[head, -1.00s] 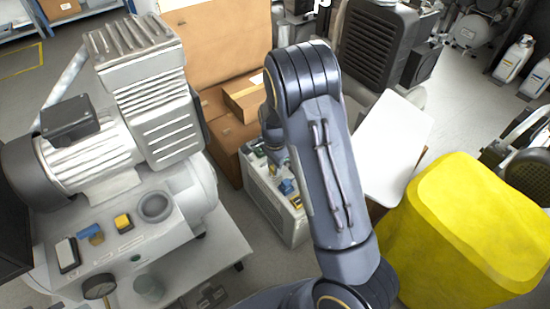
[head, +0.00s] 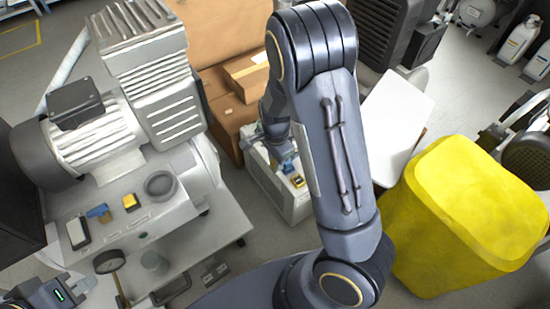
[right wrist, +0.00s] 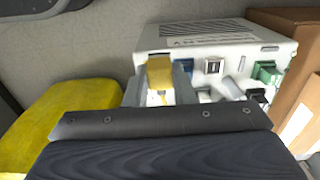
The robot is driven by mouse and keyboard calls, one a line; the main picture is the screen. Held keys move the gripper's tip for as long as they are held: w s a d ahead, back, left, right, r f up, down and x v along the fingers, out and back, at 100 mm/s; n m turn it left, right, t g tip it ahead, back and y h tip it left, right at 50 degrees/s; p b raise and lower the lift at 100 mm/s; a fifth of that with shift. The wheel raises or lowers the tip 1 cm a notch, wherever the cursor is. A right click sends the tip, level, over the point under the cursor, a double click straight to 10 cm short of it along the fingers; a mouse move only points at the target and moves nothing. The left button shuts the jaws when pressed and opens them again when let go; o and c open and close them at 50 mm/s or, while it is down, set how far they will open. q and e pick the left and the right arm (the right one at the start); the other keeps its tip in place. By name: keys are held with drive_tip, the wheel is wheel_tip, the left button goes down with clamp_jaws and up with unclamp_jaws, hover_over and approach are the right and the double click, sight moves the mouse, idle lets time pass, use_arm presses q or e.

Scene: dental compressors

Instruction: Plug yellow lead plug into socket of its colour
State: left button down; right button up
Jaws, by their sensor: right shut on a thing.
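A white box (head: 291,207) with a row of coloured sockets stands on the floor at centre, partly hidden behind my right arm. In the right wrist view, the yellow lead plug (right wrist: 160,72) is at the left end of the box's socket row, held by my right gripper (right wrist: 160,92). It overlaps the panel, so I cannot see a yellow socket behind it or tell how deep the plug sits. A blue socket (right wrist: 187,68) is just right of it. In the head view my right arm hides most of the right gripper. My left gripper (head: 45,294) shows partly at bottom left; its fingers are unclear.
A pale square socket (right wrist: 213,65), a green connector (right wrist: 265,73) and a black one (right wrist: 258,96) are further along the panel. A compressor (head: 150,190) stands at left, cardboard boxes (head: 232,115) behind, and a yellow bin (head: 465,220) at right.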

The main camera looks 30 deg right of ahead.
drive_tip(key=s+d+f+b, duration=0.1)
drive_tip(key=d+f+b, duration=0.1)
drive_tip(key=d, duration=0.6)
drive_tip(key=shift+s+d+f+b, duration=0.15)
drive_tip(key=shift+f+b, duration=0.15)
drive_tip(key=shift+f, duration=0.4)
drive_tip(key=shift+f, duration=0.1)
drive_tip(key=shift+f+b, duration=2.5)
drive_tip(key=shift+f, duration=1)
drive_tip(key=shift+f, duration=0.25)
drive_tip(key=shift+f, duration=0.8)
drive_tip(key=o, duration=1.4)
drive_tip(key=shift+c, duration=0.2)
